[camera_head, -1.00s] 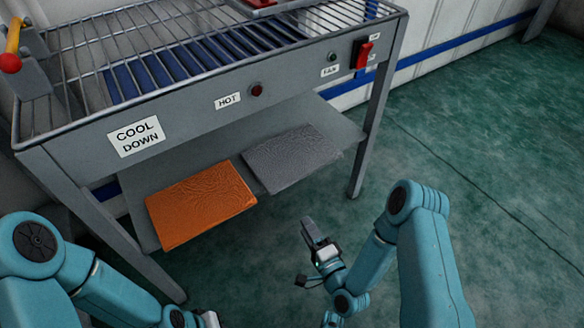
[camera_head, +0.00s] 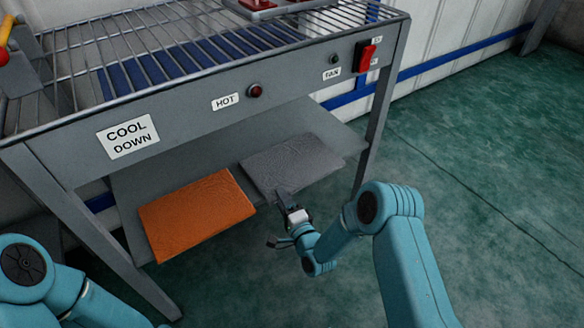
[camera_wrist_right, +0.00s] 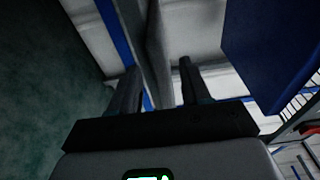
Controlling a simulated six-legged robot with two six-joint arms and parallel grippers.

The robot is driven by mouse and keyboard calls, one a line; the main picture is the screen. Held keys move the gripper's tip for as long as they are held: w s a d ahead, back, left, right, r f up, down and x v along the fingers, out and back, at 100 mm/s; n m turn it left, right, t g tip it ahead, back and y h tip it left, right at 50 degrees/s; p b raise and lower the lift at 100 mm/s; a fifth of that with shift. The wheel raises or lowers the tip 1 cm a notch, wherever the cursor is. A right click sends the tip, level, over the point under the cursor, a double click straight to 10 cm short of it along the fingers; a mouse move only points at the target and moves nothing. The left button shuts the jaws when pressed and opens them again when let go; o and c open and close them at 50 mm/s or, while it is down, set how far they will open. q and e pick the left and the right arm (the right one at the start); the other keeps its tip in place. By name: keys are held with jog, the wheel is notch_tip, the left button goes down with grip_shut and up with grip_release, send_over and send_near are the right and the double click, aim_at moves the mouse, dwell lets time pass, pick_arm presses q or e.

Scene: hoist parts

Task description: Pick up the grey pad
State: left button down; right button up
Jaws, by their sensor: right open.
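The grey pad (camera_head: 290,163) lies flat on the lower shelf, right of the orange pad, with its front edge near the shelf's front. My right gripper (camera_head: 277,217) is open at the pad's front edge. Its upper finger overlaps the near edge in the picture; I cannot tell whether it touches. In the right wrist view the two fingers of my right gripper (camera_wrist_right: 157,68) stand apart, with a grey slab edge-on beyond and between them. I cannot tell whether that slab is pad or shelf. My left gripper is out of view.
The orange pad (camera_head: 196,214) lies to the left on the same shelf (camera_head: 225,143). The rack (camera_head: 205,48) with its labelled front panel stands above the shelf. A rack leg (camera_head: 372,135) is right of the grey pad. Green floor (camera_head: 480,215) is open to the right.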

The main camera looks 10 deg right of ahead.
jog(key=shift+w+a, duration=0.1)
jog(key=shift+w, duration=0.2)
grip_shut()
jog(key=shift+r, duration=0.1)
